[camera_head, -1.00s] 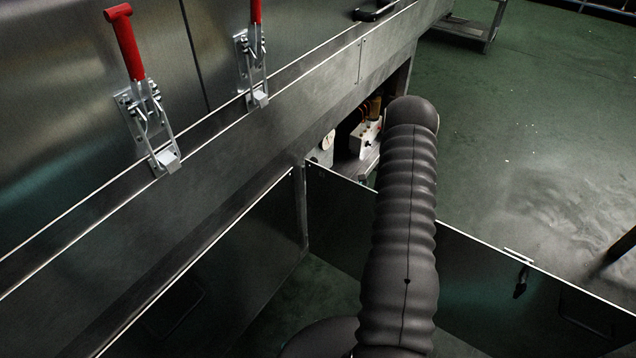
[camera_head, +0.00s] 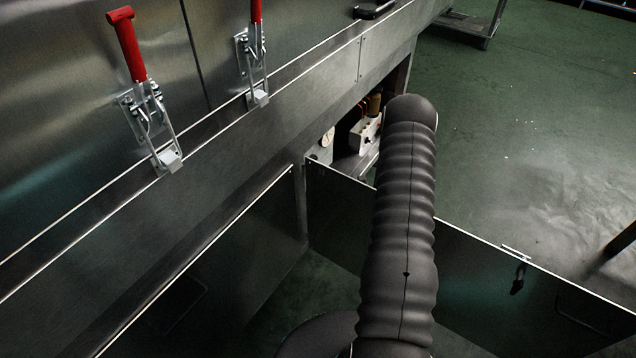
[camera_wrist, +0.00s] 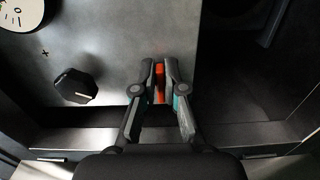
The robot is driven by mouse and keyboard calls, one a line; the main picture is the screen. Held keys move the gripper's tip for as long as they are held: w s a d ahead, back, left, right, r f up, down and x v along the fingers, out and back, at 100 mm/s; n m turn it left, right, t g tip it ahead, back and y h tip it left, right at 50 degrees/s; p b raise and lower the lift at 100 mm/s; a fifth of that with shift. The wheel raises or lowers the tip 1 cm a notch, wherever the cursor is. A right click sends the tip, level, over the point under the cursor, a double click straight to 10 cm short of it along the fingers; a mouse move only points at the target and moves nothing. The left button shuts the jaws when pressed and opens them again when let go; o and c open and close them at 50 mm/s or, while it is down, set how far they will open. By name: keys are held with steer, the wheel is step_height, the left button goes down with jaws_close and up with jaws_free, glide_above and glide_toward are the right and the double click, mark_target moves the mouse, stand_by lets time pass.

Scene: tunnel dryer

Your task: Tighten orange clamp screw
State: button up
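The orange clamp screw (camera_wrist: 160,84) shows in the wrist view as a narrow upright orange strip near the lower right edge of a grey metal panel (camera_wrist: 110,40). My gripper (camera_wrist: 161,66) has a finger on either side of it. The fingertips are close together, with the orange part filling the narrow gap between them, and they look shut on it. The rest of the screw is hidden behind the fingers. In the head view my dark arm hides the gripper and the screw.
A black knob (camera_wrist: 75,87) and a round dial (camera_wrist: 28,12) are left of the screw. In the head view an open compartment (camera_head: 352,150) lies beyond an open metal door (camera_head: 460,262). Red-handled latches (camera_head: 130,45) line the dryer wall.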

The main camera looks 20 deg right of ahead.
steer(key=o, duration=0.4)
steer(key=shift+d, duration=0.2)
steer(key=shift+c, duration=0.2)
steer(key=shift+a, duration=0.15)
steer(key=v, duration=1.2)
